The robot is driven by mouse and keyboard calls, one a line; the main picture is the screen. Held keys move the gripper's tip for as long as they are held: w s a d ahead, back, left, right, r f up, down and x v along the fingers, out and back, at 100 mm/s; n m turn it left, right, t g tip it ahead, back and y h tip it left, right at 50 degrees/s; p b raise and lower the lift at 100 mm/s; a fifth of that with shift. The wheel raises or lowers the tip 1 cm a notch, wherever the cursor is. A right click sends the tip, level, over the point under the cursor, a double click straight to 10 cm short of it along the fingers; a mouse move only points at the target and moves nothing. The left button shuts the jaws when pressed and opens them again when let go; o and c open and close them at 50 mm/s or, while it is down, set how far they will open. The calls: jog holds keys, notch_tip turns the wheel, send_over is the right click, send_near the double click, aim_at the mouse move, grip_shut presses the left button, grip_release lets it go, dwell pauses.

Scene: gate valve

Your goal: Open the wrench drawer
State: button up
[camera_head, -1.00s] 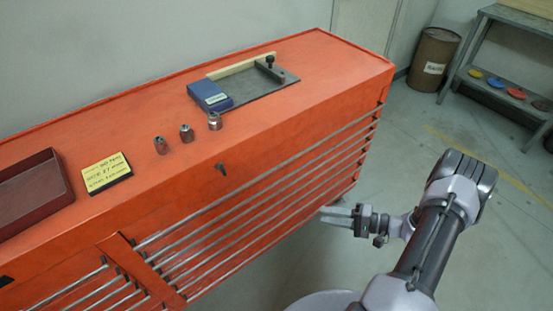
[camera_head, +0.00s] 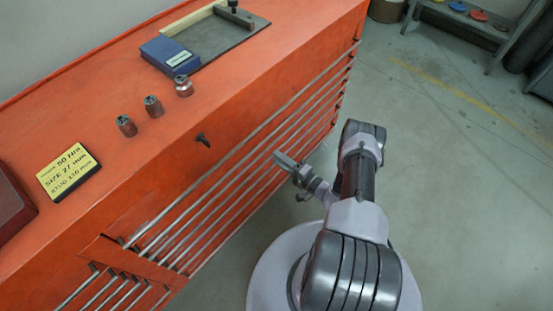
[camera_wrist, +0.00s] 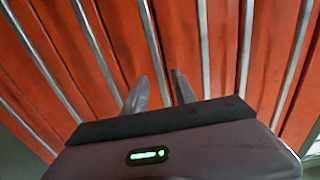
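The orange tool cabinet (camera_head: 225,110) has a stack of wide drawers (camera_head: 250,150) with long metal rail handles on its front. All of these drawers look shut, and no label shows which one is the wrench drawer. My gripper (camera_head: 281,160) is in front of the drawer rails, at the right part of the stack. In the wrist view, my gripper (camera_wrist: 160,88) has its two fingers apart with nothing between them. Rails run past the fingers on the orange fronts (camera_wrist: 215,45). I cannot tell whether the fingertips touch a rail.
On the cabinet top are three metal sockets (camera_head: 153,106), a yellow note (camera_head: 68,172), a blue box (camera_head: 166,54), a grey plate (camera_head: 225,35) and a dark red tray (camera_head: 10,205). A shelf (camera_head: 465,25) stands at the back right. The floor (camera_head: 460,190) on the right is clear.

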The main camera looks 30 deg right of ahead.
jog(key=shift+x, duration=0.8)
grip_shut()
dwell(0.9)
